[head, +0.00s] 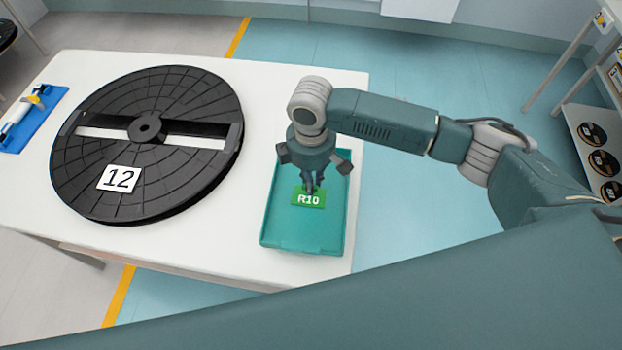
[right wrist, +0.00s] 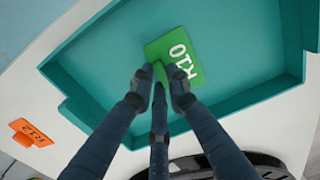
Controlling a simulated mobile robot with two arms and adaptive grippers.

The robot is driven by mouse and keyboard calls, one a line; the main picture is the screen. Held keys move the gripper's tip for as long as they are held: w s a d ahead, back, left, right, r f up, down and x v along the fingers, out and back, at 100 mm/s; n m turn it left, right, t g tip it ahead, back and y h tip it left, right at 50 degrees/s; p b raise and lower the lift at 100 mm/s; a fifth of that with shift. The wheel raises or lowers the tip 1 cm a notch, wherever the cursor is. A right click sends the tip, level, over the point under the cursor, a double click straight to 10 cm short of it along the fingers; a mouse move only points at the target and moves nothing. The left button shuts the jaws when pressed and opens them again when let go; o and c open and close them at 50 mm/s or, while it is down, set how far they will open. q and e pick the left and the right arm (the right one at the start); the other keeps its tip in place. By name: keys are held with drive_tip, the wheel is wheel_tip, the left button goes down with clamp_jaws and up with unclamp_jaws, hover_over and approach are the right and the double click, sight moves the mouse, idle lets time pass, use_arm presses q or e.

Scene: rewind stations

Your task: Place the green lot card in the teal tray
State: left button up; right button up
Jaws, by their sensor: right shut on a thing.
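The green lot card (head: 308,199), marked R10, is inside the outline of the teal tray (head: 325,244) on the white table. My right gripper (head: 313,188) points down over the tray and is shut on the card's edge. In the right wrist view the card (right wrist: 180,52) shows beyond my fingertips (right wrist: 160,78), above the floor area of the tray (right wrist: 90,108). I cannot tell whether the card touches the tray floor. My left gripper is not in view.
A large black reel (head: 120,110) with a 12 label lies left of the tray on the table (head: 255,100). A blue holder (head: 32,120) lies at the far left. In the right wrist view an orange card (right wrist: 32,132), marked R12, lies outside the tray. A shelf with discs (head: 600,150) stands right.

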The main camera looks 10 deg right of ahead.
drive_tip(key=o, duration=0.8)
drive_tip(key=shift+f, duration=0.1)
wheel_tip(320, 180, up, 12)
drive_tip(key=shift+r+b, duration=0.15)
drive_tip(key=shift+b, duration=0.55)
